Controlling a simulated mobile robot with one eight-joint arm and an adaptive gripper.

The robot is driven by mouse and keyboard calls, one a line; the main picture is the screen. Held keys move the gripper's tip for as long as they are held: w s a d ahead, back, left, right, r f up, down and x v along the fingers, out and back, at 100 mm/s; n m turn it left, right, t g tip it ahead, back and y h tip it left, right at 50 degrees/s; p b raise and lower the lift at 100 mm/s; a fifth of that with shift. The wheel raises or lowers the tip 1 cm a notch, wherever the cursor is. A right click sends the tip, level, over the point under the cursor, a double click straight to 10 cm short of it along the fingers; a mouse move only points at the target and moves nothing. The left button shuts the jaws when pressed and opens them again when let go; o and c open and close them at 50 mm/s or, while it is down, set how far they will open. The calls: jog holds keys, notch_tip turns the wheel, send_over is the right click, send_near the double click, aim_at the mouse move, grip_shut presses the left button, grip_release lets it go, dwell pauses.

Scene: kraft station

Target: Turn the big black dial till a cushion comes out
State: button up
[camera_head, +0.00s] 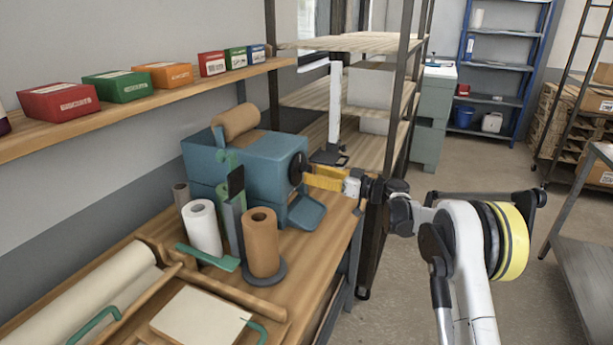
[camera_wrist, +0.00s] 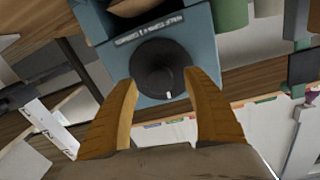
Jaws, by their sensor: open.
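The big black dial (camera_wrist: 158,68) is round, with a small white mark near its lower edge, on the end face of a blue machine (camera_wrist: 195,25). In the head view the dial (camera_head: 297,169) shows edge-on at the right side of the machine (camera_head: 262,160). My gripper (camera_wrist: 160,92) is open, its two yellow fingers reaching toward the dial, one at each side of its lower part in the wrist view. In the head view my gripper (camera_head: 308,174) is close to the dial. I cannot tell whether the fingers touch it. No cushion is seen in the blue chute (camera_head: 307,212).
A brown paper roll (camera_head: 262,240) and a white roll (camera_head: 202,228) stand in front of the machine on the wooden bench (camera_head: 325,240). Small boxes (camera_head: 165,75) line the wall shelf. A shelving rack (camera_head: 385,100) stands behind my arm.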

aim_at(310, 172)
jog(key=shift+x, duration=1.55)
jog(key=c, duration=1.2)
